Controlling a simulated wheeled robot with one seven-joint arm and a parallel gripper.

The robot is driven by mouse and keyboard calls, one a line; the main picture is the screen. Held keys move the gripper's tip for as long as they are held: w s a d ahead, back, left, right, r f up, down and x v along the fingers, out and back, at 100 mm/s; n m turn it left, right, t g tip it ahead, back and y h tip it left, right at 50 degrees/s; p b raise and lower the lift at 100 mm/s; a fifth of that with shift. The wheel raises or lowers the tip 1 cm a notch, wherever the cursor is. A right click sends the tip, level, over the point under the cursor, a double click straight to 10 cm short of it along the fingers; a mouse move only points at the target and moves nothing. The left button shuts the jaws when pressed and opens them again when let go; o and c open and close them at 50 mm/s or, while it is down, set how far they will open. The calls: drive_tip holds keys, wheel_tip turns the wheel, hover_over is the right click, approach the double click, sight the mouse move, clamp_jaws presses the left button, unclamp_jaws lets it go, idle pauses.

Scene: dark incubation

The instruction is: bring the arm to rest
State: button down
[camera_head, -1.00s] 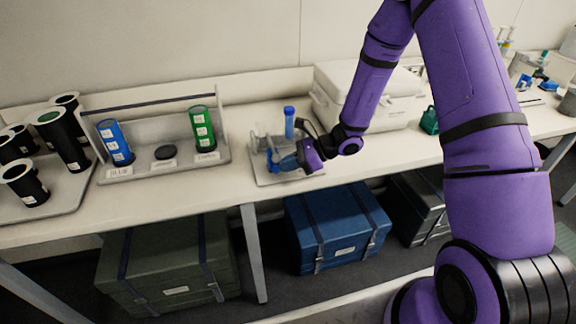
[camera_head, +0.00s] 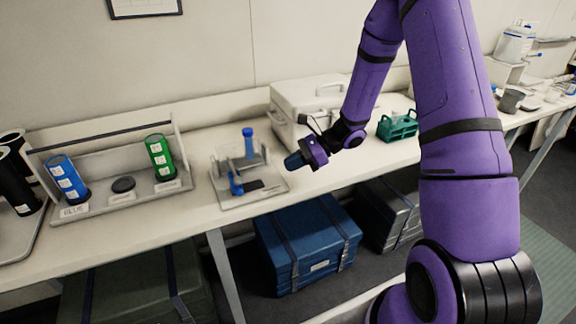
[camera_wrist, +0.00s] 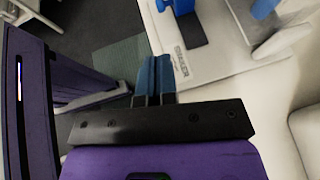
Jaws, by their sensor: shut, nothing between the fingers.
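My purple arm reaches in from the right in the head view. My gripper (camera_head: 293,160) is just right of a grey stand (camera_head: 258,201) on the bench, apart from it and above the bench top. Its blue fingers are together with nothing between them; they also show in the wrist view (camera_wrist: 154,75). The stand holds an upright blue-capped tube (camera_head: 248,146) and a small blue piece (camera_head: 236,184) at its front. In the wrist view, the stand's plate (camera_wrist: 215,55) with a dark pad and a label lies beyond the fingers.
A rack at the left holds a blue cylinder (camera_head: 68,178) and a green cylinder (camera_head: 160,158). Black cylinders stand at the far left. A white cooler box (camera_head: 300,105) stands behind my gripper, and a green rack (camera_head: 397,127) sits to its right. A blue case (camera_head: 305,245) is under the bench.

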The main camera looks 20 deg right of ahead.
idle(0.3)
drive_tip(key=s+a+r+n+g+h, duration=0.1)
drive_tip(key=s+r+n+h, duration=0.2)
drive_tip(key=s+r+n, duration=0.45)
drive_tip(key=s+a+r+n+g+h, duration=0.1)
drive_tip(key=s+r+n+g+h, duration=0.2)
drive_tip(key=r, duration=0.7)
drive_tip(key=s+d+r+n+t+h, duration=0.2)
drive_tip(key=s+r+n, duration=0.3)
drive_tip(key=s, duration=0.3)
drive_tip(key=s+d+r+n+t+h, duration=0.2)
drive_tip(key=s+r+n+t+h, duration=0.2)
drive_tip(key=s+r, duration=0.3)
drive_tip(key=shift+s+d+r+n+t, duration=0.15)
drive_tip(key=shift+s+d+n+t, duration=0.25)
drive_tip(key=shift+s, duration=0.85)
